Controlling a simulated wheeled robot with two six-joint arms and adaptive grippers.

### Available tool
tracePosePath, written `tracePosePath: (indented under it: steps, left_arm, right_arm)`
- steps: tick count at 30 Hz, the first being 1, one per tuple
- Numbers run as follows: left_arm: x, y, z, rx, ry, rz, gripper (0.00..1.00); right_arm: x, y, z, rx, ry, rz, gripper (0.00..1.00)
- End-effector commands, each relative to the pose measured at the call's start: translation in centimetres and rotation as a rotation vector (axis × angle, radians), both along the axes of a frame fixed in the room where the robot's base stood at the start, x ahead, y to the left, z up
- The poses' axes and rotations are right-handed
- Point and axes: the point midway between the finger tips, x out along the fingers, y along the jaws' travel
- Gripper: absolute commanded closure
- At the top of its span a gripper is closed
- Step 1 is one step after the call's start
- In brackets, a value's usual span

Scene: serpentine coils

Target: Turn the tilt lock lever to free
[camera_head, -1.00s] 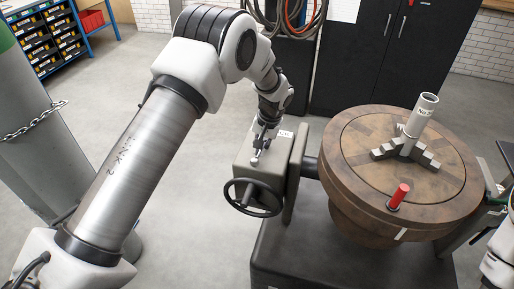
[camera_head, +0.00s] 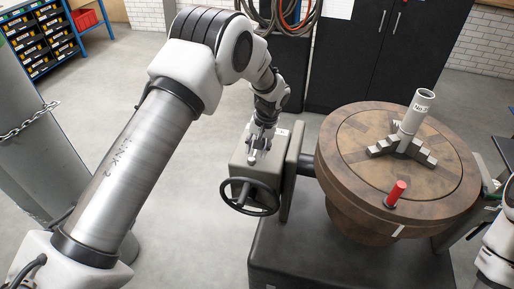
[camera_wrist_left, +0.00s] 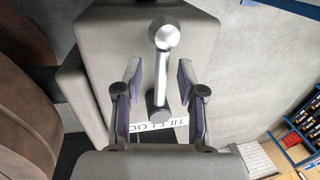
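The tilt lock lever (camera_wrist_left: 162,70) is a short bright metal bar with a ball knob (camera_wrist_left: 164,33). It sits on top of the grey housing (camera_wrist_left: 205,30) above the handwheel. In the left wrist view it stands nearly upright, knob at the top, pivot end near a partly covered white label (camera_wrist_left: 172,127). My left gripper (camera_wrist_left: 160,78) is open, with one finger on each side of the bar and gaps between. In the head view the left gripper (camera_head: 261,143) is over the housing, partly hiding the lever; the knob shows below it. My right gripper is out of view.
A black handwheel (camera_head: 250,197) is on the housing's front. To the right is a round brown table (camera_head: 335,150) with a stepped jaw piece, a grey tube (camera_head: 415,112) and a red handle (camera_head: 397,193). Open floor lies left of the housing.

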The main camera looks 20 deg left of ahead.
Motion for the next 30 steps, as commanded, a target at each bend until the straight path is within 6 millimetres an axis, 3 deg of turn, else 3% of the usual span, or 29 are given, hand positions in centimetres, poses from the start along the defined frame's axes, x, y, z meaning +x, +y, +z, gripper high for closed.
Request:
tracePosePath:
  steps: [5, 15, 18, 30]
  left_arm:
    - [0.2, -0.2, 1.4, 0.000, -0.005, -0.001, 0.61]
    - [0.6, -1.8, 9.3, 0.000, -0.002, 0.000, 0.61]
    - [0.7, -2.1, 10.8, 0.000, 0.001, -0.001, 0.61]
    - [0.7, -2.3, 11.6, -0.001, 0.004, 0.000, 0.61]
  right_arm:
    - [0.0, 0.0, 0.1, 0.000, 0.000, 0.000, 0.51]
    - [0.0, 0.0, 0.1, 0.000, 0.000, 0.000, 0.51]
    - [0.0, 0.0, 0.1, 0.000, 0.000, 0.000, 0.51]
    - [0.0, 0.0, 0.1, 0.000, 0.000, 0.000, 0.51]
